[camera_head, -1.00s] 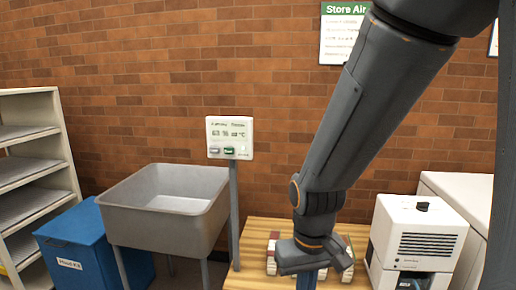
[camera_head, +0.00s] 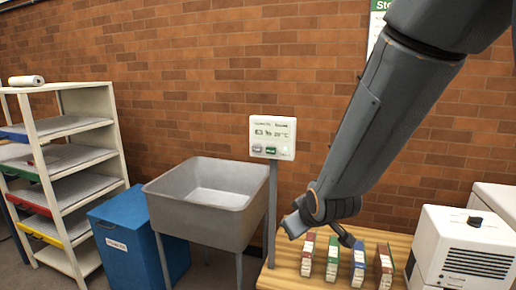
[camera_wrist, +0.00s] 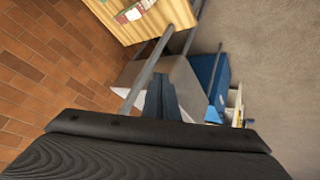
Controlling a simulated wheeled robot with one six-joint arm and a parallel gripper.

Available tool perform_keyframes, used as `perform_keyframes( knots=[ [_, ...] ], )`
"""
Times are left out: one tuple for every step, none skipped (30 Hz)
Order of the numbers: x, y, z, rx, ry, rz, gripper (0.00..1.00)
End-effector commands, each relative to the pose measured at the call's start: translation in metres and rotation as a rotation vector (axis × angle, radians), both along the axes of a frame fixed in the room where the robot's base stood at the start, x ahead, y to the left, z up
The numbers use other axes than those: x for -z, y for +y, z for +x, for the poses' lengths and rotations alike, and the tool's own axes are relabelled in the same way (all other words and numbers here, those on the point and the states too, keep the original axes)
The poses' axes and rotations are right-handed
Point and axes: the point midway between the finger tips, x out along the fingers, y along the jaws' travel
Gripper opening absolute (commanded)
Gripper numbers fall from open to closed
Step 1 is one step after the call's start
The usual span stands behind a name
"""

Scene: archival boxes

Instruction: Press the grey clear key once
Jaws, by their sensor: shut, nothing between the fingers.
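A white control panel (camera_head: 272,130) with a display stands on a grey post (camera_head: 271,210) in front of the brick wall in the head view. The grey key (camera_head: 257,149) is at its lower left, beside a green key (camera_head: 270,150). My gripper (camera_wrist: 158,82) shows in the wrist view with its dark fingers together and nothing between them. In the head view, my wrist is below and right of the panel, apart from it, over the wooden table; the fingertips cannot be made out there. I cannot make out the keys in the wrist view.
A grey sink (camera_head: 200,214) stands left of the post, with a blue bin (camera_head: 125,235) and a shelf unit (camera_head: 102,100) further left. Several upright boxes stand on the wooden table (camera_head: 285,273). A white machine (camera_head: 462,250) is at the right.

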Motion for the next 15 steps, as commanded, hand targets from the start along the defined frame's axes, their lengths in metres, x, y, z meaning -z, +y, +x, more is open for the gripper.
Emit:
perform_keyframes(
  knots=[
    [-0.015, 0.018, 0.017, -0.074, -0.097, -0.018, 0.00],
    [-0.026, 0.029, 0.028, -0.119, -0.163, -0.030, 0.00],
    [-0.041, 0.043, 0.040, -0.172, -0.248, -0.045, 0.00],
    [-0.052, 0.054, 0.047, -0.210, -0.311, -0.056, 0.00],
    [-0.063, 0.064, 0.053, -0.245, -0.371, -0.066, 0.00],
    [-0.076, 0.076, 0.060, -0.285, -0.445, -0.078, 0.00],
    [-0.087, 0.086, 0.064, -0.313, -0.499, -0.088, 0.00],
    [-0.096, 0.094, 0.066, -0.338, -0.549, -0.096, 0.00],
    [-0.107, 0.103, 0.069, -0.363, -0.607, -0.105, 0.00],
    [-0.115, 0.109, 0.071, -0.380, -0.647, -0.110, 0.00],
    [-0.122, 0.115, 0.072, -0.395, -0.683, -0.116, 0.00],
    [-0.129, 0.121, 0.072, -0.411, -0.723, -0.122, 0.00],
    [-0.134, 0.124, 0.072, -0.420, -0.746, -0.125, 0.00],
    [-0.138, 0.127, 0.072, -0.426, -0.766, -0.127, 0.00],
    [-0.141, 0.130, 0.073, -0.434, -0.785, -0.131, 0.00]
  ],
)
